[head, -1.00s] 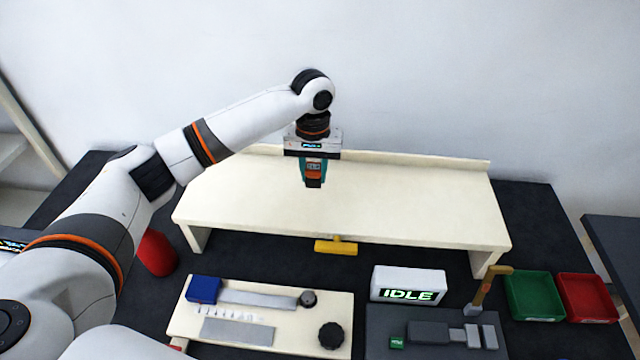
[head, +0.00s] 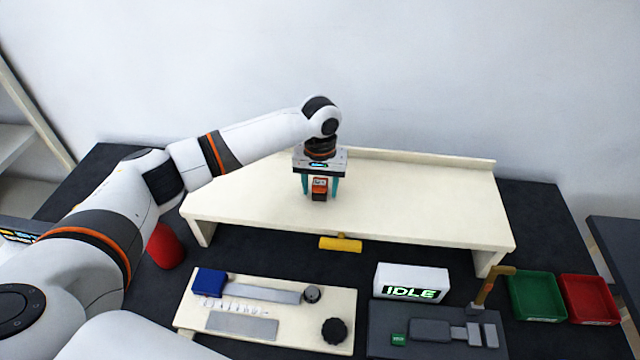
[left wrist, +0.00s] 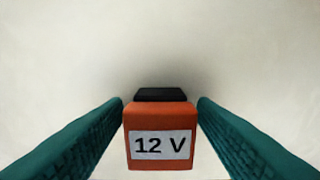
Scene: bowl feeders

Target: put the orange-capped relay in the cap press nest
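The orange-capped relay (head: 319,187) is at the raised cream shelf, with its dark base downward. In the left wrist view its orange cap (left wrist: 160,125) bears a white "12 V" label, and part of the black base shows behind it. My left gripper (head: 320,192) is over the shelf with its teal fingers spread on either side of the relay. The cap press nest cannot be told for certain; a dark grey fixture (head: 385,343) with a yellow-handled lever (head: 485,287) stands front right. My right gripper is not in view.
The cream shelf (head: 420,205) spans the table's back. A cream board (head: 295,340) with a blue block (head: 209,282) lies front left. An "IDLE" display (head: 412,281), green tray (head: 537,297) and red tray (head: 588,298) are right.

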